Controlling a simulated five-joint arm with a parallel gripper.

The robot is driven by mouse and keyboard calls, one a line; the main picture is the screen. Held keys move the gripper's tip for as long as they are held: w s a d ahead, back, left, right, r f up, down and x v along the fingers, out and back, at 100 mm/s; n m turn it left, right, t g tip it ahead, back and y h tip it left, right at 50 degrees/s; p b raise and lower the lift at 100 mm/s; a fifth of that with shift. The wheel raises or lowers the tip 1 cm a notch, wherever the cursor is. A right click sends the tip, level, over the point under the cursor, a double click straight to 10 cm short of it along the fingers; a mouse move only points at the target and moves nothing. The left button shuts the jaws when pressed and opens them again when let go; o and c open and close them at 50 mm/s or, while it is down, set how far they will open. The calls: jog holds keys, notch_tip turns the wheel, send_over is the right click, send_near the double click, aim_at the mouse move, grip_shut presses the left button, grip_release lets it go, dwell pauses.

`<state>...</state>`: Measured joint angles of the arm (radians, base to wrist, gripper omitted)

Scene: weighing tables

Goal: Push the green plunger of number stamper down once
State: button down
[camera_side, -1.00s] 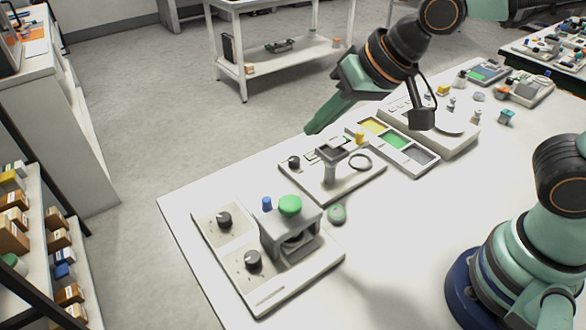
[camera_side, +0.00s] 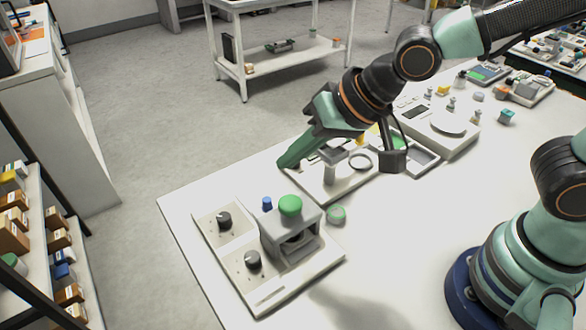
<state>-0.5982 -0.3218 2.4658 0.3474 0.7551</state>
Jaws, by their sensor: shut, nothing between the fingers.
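The number stamper (camera_side: 287,238) is a grey block on a pale base plate (camera_side: 262,297) near the table's front left. Its green plunger (camera_side: 290,205) is a round cap standing up on top. A small blue knob (camera_side: 267,204) is beside it, and two dark dials (camera_side: 253,260) sit on the plate to the left. My gripper (camera_side: 284,165) is shut and empty. In the picture its tips are above the plunger, apart from it, over the area behind the stamper.
Behind the stamper is a second plate with a grey stand (camera_side: 332,172) and a ring (camera_side: 360,162), partly hidden by my arm. A round green-topped piece (camera_side: 336,214) lies right of the stamper. A white scale (camera_side: 440,127) stands farther back. The table's right middle is clear.

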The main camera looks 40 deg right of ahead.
aim_at(294, 204)
jog(key=shift+f, duration=3.15)
jog(key=shift+f, duration=0.15)
jog(key=shift+f, duration=0.25)
jog(key=shift+r, duration=0.1)
jog(key=shift+r, duration=0.35)
jog(key=shift+r, duration=2.5)
